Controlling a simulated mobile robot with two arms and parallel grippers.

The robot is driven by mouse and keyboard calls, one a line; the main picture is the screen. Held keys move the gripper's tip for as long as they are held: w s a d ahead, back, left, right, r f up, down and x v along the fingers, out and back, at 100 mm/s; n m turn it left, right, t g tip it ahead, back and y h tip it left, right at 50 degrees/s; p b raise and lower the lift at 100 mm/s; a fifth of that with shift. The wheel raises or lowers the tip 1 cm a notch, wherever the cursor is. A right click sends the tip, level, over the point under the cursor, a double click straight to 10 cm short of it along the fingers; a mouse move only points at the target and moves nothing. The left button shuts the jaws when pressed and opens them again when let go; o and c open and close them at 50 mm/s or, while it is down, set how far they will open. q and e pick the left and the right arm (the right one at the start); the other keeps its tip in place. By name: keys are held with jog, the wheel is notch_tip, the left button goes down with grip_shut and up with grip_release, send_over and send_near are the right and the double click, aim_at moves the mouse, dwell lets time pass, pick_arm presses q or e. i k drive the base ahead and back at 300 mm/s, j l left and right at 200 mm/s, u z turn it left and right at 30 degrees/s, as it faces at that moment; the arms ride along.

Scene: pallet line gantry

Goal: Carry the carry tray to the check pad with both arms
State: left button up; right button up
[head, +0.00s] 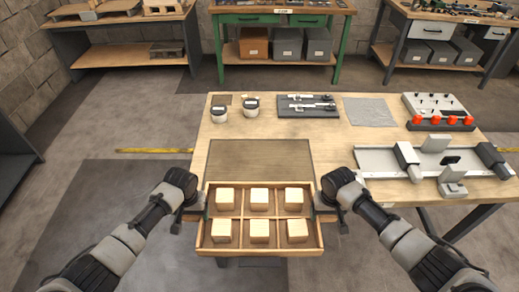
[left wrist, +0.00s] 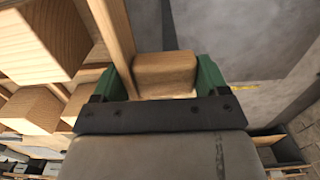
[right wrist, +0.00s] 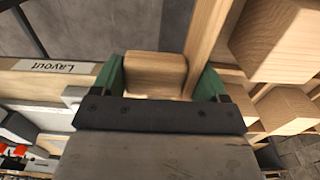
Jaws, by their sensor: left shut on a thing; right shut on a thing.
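The carry tray (head: 260,249) is a light wooden tray with dividers, and each compartment holds a wooden block. It looks about level at the table's front edge, in the lower middle of the head view. My left gripper (head: 196,207) is shut on its left handle (left wrist: 165,72). My right gripper (head: 326,206) is shut on its right handle (right wrist: 155,72). A flat brownish rectangle (head: 260,160), probably the check pad, lies bare on the table just beyond the tray. The tray may hide its near edge.
Benches stand behind. Floor at left is clear.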

aim_at(260, 164)
jog(key=i, duration=0.95)
